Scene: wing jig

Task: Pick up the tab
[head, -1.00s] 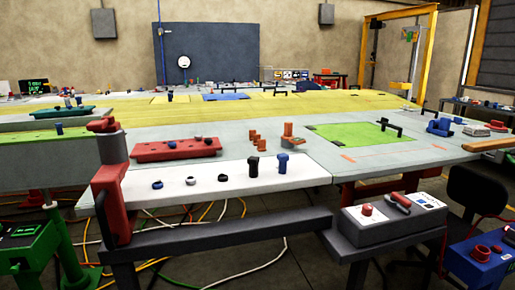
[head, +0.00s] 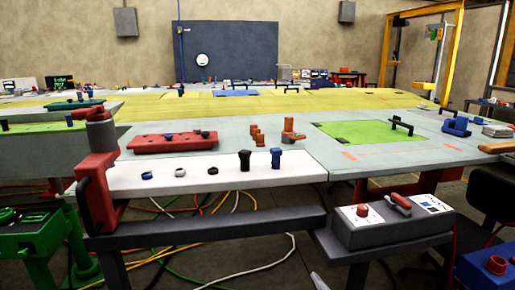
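I cannot tell for sure which thing is the tab. Small orange-brown pieces (head: 257,136) stand on the grey wing surface, and a larger orange-brown bracket-like piece (head: 290,131) stands to their right. My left gripper is not in view. No gripper is seen touching anything.
A red tray (head: 172,143) lies behind the white strip. A green panel (head: 370,133) with black handles lies at right. A grey control box (head: 390,222) stands in front. A dark beam (head: 205,231) with a red clamp post (head: 97,185) runs along the near side.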

